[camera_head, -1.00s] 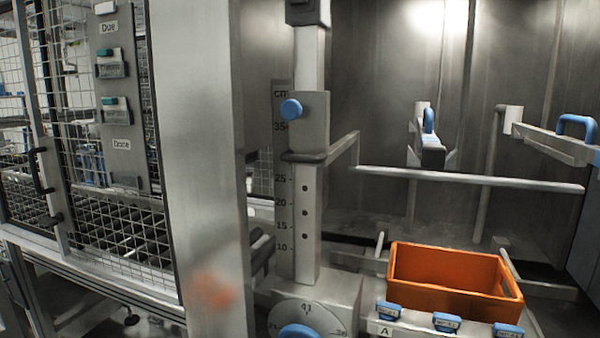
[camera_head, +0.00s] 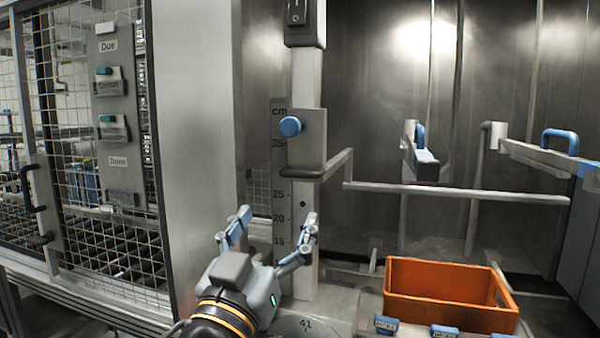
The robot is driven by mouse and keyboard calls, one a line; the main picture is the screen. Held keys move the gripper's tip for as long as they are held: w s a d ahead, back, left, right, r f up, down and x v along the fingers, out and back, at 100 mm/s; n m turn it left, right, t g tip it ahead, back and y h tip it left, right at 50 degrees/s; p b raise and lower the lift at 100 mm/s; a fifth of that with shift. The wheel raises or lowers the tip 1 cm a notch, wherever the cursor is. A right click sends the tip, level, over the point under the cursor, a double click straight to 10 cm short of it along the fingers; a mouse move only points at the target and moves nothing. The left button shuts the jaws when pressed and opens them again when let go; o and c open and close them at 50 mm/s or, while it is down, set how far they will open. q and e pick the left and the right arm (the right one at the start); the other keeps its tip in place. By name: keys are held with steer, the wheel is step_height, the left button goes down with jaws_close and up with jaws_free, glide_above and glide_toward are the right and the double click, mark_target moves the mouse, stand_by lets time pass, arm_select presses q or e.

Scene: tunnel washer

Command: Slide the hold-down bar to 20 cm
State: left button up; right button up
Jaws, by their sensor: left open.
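The hold-down bar (camera_head: 455,193) is a grey horizontal rod reaching right from a sliding carriage (camera_head: 307,140) on an upright post. The carriage has a blue knob (camera_head: 290,126) and a dark handle loop (camera_head: 301,173) at its lower edge. A cm scale (camera_head: 280,150) runs beside the post; the carriage's lower edge sits between the 35 and 25 marks, near 30. My left gripper (camera_head: 272,228) is open and empty, below the carriage, with its fingers either side of the scale and lower post. It hides part of the lower scale. My right gripper is not in view.
An orange crate (camera_head: 445,316) stands at the lower right, behind small blue-topped labelled blocks (camera_head: 386,325). A wide steel column (camera_head: 195,130) and mesh cage (camera_head: 105,240) stand to the left.

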mark_target(298, 177)
arm_select(q)
steer(key=p+x, duration=0.3)
steer(key=x, duration=0.8)
steer(key=shift+r+p, duration=0.1)
steer(key=shift+p, duration=0.2)
steer(key=shift+w+d+r, duration=0.1)
steer(key=shift+w, duration=0.3)
steer(key=c, duration=1.4)
step_height(298, 177, down, 16)
steer(key=b, duration=1.2)
steer(key=shift+r, duration=0.15)
steer(key=shift+c, duration=0.2)
